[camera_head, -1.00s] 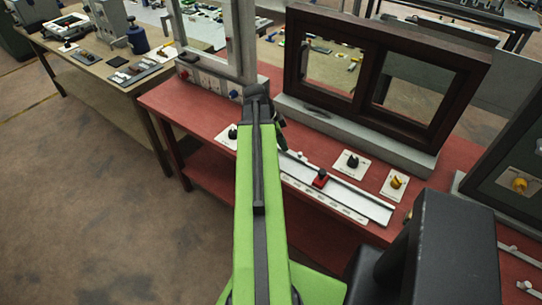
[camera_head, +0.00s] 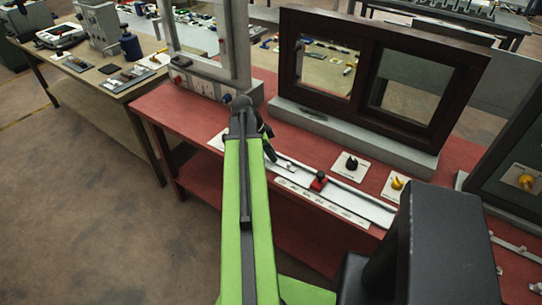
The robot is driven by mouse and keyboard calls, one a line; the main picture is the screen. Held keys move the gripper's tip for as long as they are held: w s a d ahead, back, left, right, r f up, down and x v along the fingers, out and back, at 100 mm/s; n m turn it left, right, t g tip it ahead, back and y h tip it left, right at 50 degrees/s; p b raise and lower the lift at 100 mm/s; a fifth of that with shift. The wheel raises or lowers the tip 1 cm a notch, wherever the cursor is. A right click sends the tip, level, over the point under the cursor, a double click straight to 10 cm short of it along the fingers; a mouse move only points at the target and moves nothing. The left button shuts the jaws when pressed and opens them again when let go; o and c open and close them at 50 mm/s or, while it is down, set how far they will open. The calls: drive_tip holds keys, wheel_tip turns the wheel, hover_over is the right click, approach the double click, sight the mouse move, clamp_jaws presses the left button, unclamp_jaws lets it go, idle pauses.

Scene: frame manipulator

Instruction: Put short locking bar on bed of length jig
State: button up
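The length jig (camera_head: 347,203) is a long pale metal rail on the red bench, with a red block with a black knob (camera_head: 319,181) on its bed. My gripper (camera_head: 268,148) is at the end of my green arm, over the bench at the jig's left end. Its dark fingers are small and partly hidden by the arm, so I cannot tell whether they are open or hold anything. I cannot make out a short locking bar with certainty.
A brown two-pane window frame (camera_head: 371,120) stands on a grey base behind the jig. White plates with a black knob (camera_head: 351,164) and a yellow knob (camera_head: 397,183) lie between. A pale frame (camera_head: 209,78) stands at left. A dark-framed panel (camera_head: 519,181) stands at right.

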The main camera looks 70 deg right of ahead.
drive_tip(key=shift+r, duration=0.15)
drive_tip(key=shift+r+p, duration=0.3)
drive_tip(key=shift+p, duration=0.15)
drive_tip(key=p+v, duration=1)
drive_tip(key=v, duration=0.1)
drive_tip(key=shift+w, duration=0.2)
drive_tip(key=shift+a+r, duration=0.1)
drive_tip(key=shift+r, duration=0.05)
